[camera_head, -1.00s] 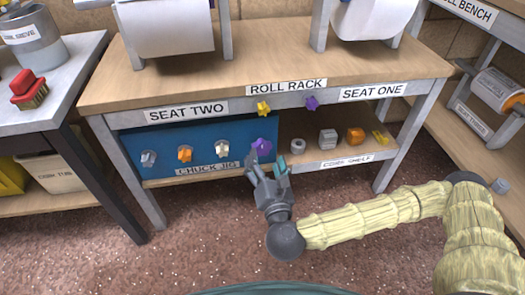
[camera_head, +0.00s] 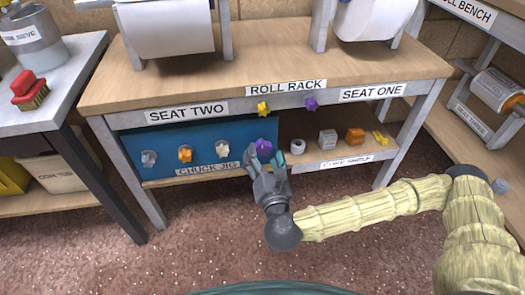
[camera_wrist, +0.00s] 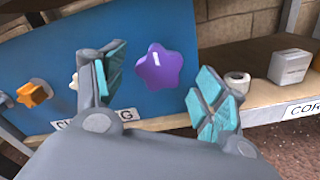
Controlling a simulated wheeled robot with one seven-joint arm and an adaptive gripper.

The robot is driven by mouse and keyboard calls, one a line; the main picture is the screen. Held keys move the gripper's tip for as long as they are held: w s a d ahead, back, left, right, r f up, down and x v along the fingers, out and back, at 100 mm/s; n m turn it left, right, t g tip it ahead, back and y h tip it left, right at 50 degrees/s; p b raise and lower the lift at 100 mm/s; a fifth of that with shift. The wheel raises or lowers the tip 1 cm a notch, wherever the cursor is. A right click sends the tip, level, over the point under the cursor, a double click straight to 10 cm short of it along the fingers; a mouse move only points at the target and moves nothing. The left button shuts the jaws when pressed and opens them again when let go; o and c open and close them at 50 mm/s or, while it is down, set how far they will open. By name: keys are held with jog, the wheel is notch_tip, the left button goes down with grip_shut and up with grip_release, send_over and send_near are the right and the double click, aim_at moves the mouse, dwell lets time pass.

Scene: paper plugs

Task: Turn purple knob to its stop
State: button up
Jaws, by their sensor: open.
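A purple star-shaped knob (camera_head: 263,147) sits at the right end of the blue chuck jig panel (camera_head: 205,135). In the wrist view this purple knob (camera_wrist: 160,67) shows a short white mark near its top and stands between and beyond my fingers. My gripper (camera_head: 266,161) is open, with its teal-padded fingers spread to the left and right of the knob and apparently not touching it. A smaller purple knob (camera_head: 312,103) is on the rack's front edge, beside a yellow one (camera_head: 264,108).
An orange knob (camera_head: 185,154), a white knob (camera_head: 222,148) and a grey knob (camera_head: 149,158) are on the same panel. The core shelf (camera_head: 310,163) to the right holds several small items. The tabletop (camera_head: 270,70) overhangs above.

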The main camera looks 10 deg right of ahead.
jog(key=shift+w, duration=0.95)
jog(key=c, duration=1)
jog(key=shift+r, duration=0.1)
